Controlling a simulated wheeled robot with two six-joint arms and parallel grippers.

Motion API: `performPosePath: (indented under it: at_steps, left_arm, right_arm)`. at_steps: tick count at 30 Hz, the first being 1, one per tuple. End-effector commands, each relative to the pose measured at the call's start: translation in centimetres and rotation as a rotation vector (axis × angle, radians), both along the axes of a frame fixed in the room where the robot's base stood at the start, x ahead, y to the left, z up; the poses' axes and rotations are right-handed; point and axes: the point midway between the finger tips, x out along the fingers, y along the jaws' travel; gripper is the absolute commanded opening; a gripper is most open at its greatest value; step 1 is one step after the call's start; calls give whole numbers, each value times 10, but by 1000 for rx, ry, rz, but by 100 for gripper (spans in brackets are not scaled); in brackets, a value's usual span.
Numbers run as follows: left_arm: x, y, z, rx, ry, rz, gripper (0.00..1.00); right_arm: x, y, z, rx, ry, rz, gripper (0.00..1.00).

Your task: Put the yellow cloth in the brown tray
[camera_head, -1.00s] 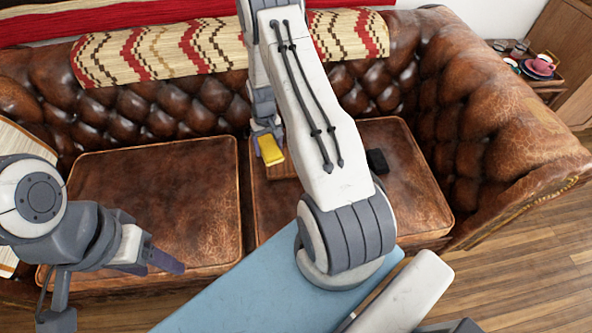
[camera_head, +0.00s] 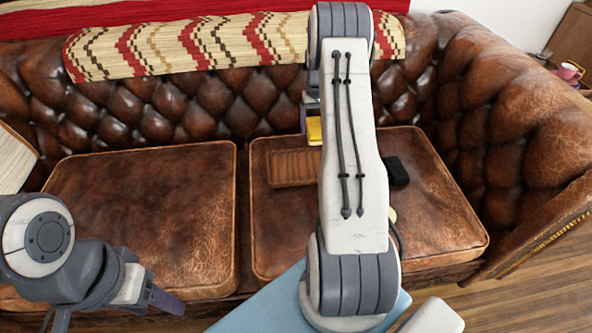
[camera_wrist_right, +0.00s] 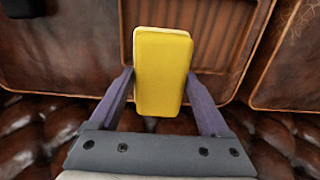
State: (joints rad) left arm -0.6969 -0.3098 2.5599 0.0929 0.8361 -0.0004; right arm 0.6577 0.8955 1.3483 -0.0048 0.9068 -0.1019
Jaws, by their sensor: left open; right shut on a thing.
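The yellow cloth (camera_head: 314,130) is a folded block held in my right gripper (camera_head: 312,122), which is partly hidden behind my right arm. In the right wrist view the cloth (camera_wrist_right: 162,72) sits between the two fingers of the gripper (camera_wrist_right: 160,85). The brown ribbed tray (camera_head: 290,168) lies on the right seat cushion, its right end hidden by my arm. In the head view the cloth appears just beyond the tray's back edge. In the right wrist view the tray (camera_wrist_right: 215,30) shows behind the cloth. My left gripper (camera_head: 160,296) is open and empty at the lower left.
A brown leather sofa with two seat cushions fills the view. A black object (camera_head: 397,171) lies on the right cushion, right of the tray. The left cushion (camera_head: 145,215) is mostly clear. A patterned throw (camera_head: 190,45) covers the backrest. A pink cup (camera_head: 569,71) stands at the far right.

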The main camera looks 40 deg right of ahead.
Motion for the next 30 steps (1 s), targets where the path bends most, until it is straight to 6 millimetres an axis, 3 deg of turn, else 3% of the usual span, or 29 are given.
performPosePath:
  at_steps: [9, 15, 20, 27, 30]
  left_arm:
    - [0, 0, -23, 0, 0, 0, 59]
    - [0, 0, -31, 0, 0, 0, 59]
    - [0, 0, -33, 0, 0, 0, 59]
    - [0, 0, -47, 0, 0, 0, 59]
    - [0, 0, -48, 0, 0, 0, 59]
  right_arm:
    - [15, 70, -45, 2, 3, 6, 36]
    - [23, 100, -63, 1, 1, 4, 36]
    - [24, 108, -69, 1, 1, 1, 36]
    - [23, 108, -103, 2, 3, 1, 36]
    - [24, 107, -107, 0, 0, 1, 36]
